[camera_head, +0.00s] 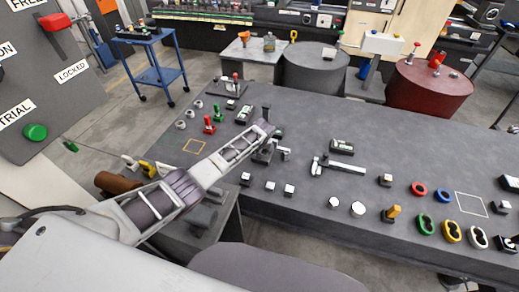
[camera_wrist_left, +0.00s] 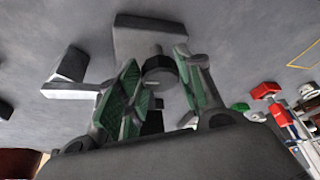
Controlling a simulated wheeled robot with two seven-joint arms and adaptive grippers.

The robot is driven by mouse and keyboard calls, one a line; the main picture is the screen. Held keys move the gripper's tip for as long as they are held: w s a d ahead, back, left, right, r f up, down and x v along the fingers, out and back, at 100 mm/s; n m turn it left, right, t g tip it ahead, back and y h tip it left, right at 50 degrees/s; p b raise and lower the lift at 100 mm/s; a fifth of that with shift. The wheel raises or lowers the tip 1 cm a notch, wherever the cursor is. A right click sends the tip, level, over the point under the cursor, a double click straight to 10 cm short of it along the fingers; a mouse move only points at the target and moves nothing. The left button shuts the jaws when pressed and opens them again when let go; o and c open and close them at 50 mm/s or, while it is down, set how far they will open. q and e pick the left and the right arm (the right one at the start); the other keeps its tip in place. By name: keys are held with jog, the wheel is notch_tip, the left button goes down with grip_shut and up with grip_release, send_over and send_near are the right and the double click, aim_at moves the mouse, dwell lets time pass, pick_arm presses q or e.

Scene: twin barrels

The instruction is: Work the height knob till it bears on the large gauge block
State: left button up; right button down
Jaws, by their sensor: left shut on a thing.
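My left gripper (camera_head: 268,135) reaches in over the long grey table beside a dark height gauge (camera_head: 266,112). In the left wrist view the green-padded fingers (camera_wrist_left: 155,95) are shut on the dark round height knob (camera_wrist_left: 158,69), one on each side. A grey block-shaped part (camera_wrist_left: 150,38) of the gauge shows behind the knob. A pale-sided block (camera_wrist_left: 70,82) sits to the left of the fingers; a pale block (camera_head: 285,154) also shows beside the gripper in the head view. I cannot tell which block is the large gauge block, nor any contact with it. My right gripper is out of view.
Several small white-topped blocks (camera_head: 270,186) lie along the near table edge. A caliper-like tool (camera_head: 338,165) lies to the right. A red clamp-like piece (camera_head: 209,125) stands left of the gripper. Coloured rings (camera_head: 418,188) lie at the far right.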

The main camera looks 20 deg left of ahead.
pick_arm(q)
jog(key=shift+r+n, duration=0.1)
jog(key=shift+n, duration=0.3)
jog(key=shift+w, duration=0.1)
jog(key=o, duration=1)
jog(key=shift+r, duration=0.1)
jog(key=v, duration=1.1)
jog(key=shift+d+r, duration=0.3)
dwell(0.3)
